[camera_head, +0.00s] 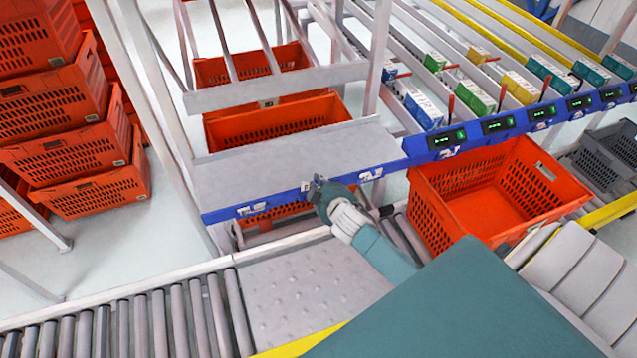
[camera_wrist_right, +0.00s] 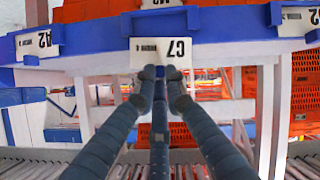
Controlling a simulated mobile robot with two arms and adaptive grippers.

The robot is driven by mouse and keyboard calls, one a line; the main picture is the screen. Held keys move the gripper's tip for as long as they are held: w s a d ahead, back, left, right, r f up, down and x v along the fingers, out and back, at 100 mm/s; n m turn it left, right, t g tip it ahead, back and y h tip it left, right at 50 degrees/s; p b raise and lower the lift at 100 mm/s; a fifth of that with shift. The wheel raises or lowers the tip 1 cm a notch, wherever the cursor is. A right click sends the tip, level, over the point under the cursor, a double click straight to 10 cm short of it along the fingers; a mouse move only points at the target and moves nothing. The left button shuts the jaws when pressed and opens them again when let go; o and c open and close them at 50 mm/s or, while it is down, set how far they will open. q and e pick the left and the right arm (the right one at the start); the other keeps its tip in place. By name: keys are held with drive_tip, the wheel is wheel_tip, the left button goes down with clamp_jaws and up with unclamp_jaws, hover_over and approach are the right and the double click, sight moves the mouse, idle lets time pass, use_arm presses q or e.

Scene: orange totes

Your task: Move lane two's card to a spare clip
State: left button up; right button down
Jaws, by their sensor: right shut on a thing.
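My right gripper (camera_head: 319,186) is at the front blue rail (camera_head: 225,214) of the grey shelf. In the right wrist view its fingers (camera_wrist_right: 165,74) are shut on the lower edge of a white card (camera_wrist_right: 160,50) that reads C7. The card overlaps the blue rail; I cannot tell whether a clip holds it. In the head view the gripper mostly hides this card. Other white cards sit on the rail, one to the left (camera_head: 252,209) and one to the right (camera_head: 371,174). My left gripper is not in view.
An orange tote (camera_head: 440,222) stands on the conveyor to the right of my gripper. Lanes with coloured boxes (camera_head: 423,108) and lit displays (camera_head: 447,139) lie behind it. Stacked orange totes (camera_head: 75,150) stand at the left. The roller conveyor (camera_head: 120,325) at the front left is empty.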

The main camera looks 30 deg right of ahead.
drive_tip(key=shift+f+b, duration=1.15)
drive_tip(key=shift+f, duration=0.3)
idle(0.3)
drive_tip(key=c, duration=1.7)
unclamp_jaws()
drive_tip(key=v, duration=1.2)
